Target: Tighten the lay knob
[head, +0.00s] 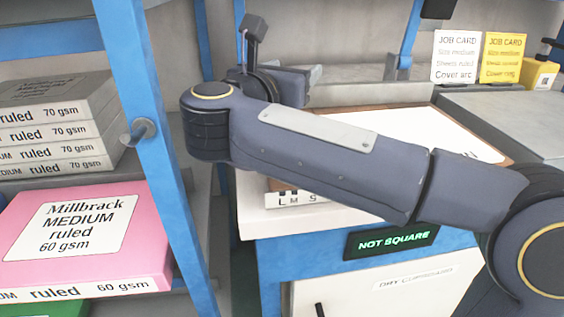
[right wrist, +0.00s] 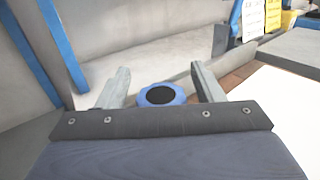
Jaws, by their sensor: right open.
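In the right wrist view a round blue knob with a black centre (right wrist: 161,95), which looks like the lay knob, sits low between the fingers of my right gripper (right wrist: 160,70). The fingers are open, one on each side of it, with gaps visible. I cannot tell how far in front of the fingertips the knob is. In the head view my right arm crosses the picture from the right, and I cannot make out the knob there. My left gripper is not in view.
A lit "NOT SQUARE" sign (head: 391,242) is on the bench front. A white sheet (head: 430,128) lies on a brown board behind my arm. Paper packs, including a pink one (head: 85,235), fill the shelf at left beside a blue post (head: 150,130). Job cards (head: 457,57) stand at the back.

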